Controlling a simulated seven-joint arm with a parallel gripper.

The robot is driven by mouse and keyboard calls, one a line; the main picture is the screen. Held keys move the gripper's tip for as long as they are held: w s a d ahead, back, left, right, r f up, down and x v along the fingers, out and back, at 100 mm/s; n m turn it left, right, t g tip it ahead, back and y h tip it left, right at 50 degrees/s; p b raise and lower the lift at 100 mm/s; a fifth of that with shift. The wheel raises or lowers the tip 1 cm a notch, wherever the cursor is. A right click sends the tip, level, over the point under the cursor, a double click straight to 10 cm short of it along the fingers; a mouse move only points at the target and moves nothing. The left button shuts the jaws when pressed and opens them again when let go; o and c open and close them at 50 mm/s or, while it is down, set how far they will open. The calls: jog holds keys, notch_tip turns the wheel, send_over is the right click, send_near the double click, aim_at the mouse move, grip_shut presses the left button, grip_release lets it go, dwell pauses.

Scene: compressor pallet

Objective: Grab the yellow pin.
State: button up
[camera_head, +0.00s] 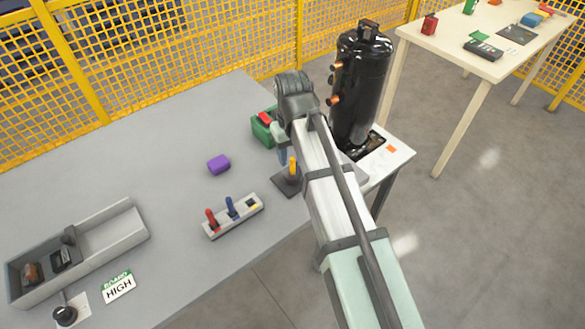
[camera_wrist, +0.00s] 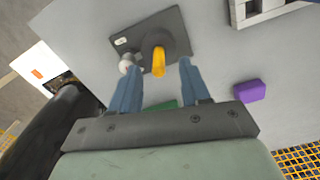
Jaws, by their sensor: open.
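The yellow pin (camera_head: 292,165) stands upright on a dark square base plate (camera_head: 284,185) on the grey table, partly hidden by my arm in the head view. In the wrist view the yellow pin (camera_wrist: 159,60) lies just ahead of and between my two blue fingers. My gripper (camera_wrist: 158,75) is open and empty, with one finger on either side of the pin's line. I cannot tell whether the fingertips reach the pin's height. A small pale round piece (camera_wrist: 126,64) sits on the plate beside the pin, close to the left finger.
A grey holder (camera_head: 236,217) with red and blue pins stands left of the plate. A purple block (camera_head: 219,164) lies farther back. A green bin (camera_head: 262,131) and the black compressor (camera_head: 360,85) are close to my arm. A grey tray (camera_head: 128,217) stands at the left.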

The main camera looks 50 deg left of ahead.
aim_at(292, 159)
jog(key=shift+w+a+f, duration=0.15)
jog(key=shift+f, duration=1.7)
jog(key=shift+c, duration=0.2)
grip_shut()
